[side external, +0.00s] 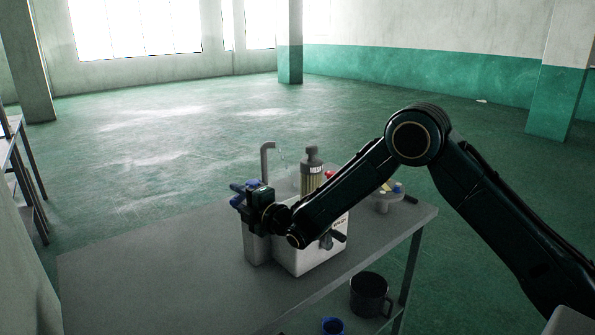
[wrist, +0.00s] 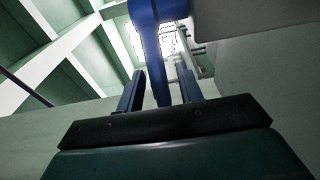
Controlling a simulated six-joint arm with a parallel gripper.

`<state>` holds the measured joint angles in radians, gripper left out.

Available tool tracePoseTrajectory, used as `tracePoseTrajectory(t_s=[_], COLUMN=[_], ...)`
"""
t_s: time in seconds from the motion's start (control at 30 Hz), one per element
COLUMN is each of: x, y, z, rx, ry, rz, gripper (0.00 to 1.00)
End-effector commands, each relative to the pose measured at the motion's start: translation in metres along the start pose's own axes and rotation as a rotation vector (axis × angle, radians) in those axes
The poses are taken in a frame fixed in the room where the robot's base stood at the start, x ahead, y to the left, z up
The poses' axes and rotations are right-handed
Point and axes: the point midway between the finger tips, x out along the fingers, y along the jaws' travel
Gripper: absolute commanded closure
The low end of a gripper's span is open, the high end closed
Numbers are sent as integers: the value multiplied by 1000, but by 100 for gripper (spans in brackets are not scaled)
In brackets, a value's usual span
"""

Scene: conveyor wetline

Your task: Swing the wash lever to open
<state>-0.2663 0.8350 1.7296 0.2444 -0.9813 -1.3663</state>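The blue wash lever (wrist: 152,45) comes down from the top of the wrist view. Its narrow lower end lies between the two fingers of my gripper (wrist: 160,88). The fingers stand apart, with a gap visible on each side of the lever, so my gripper is open around it and not clamped. In the side external view my gripper (side external: 247,193) is at the left end of the white sink unit (side external: 305,260). There blue parts show beside it, but I cannot clearly separate lever from fingers. A grey tap (side external: 264,160) rises behind my gripper.
A bottle with a grey top (side external: 312,160) stands at the unit. A small grey dish (side external: 388,202) with small items is to its right on the grey table (side external: 150,270). A dark mug (side external: 370,294) and blue ring (side external: 332,326) sit lower down. The table's left part is clear.

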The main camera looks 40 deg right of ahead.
Motion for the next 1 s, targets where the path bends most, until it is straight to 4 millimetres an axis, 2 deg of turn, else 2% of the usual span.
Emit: tracePoseTrajectory(t_s=[0.3, 0.67, 0.87, 1.0], x=[19, 21, 21, 21], y=[0, 0, 0, 0], z=[0, 0, 0, 0], rx=[0, 0, 0, 0], ry=[-1, -1, 0, 0], rz=[-1, -1, 0, 0], gripper=[64, 64, 100, 100])
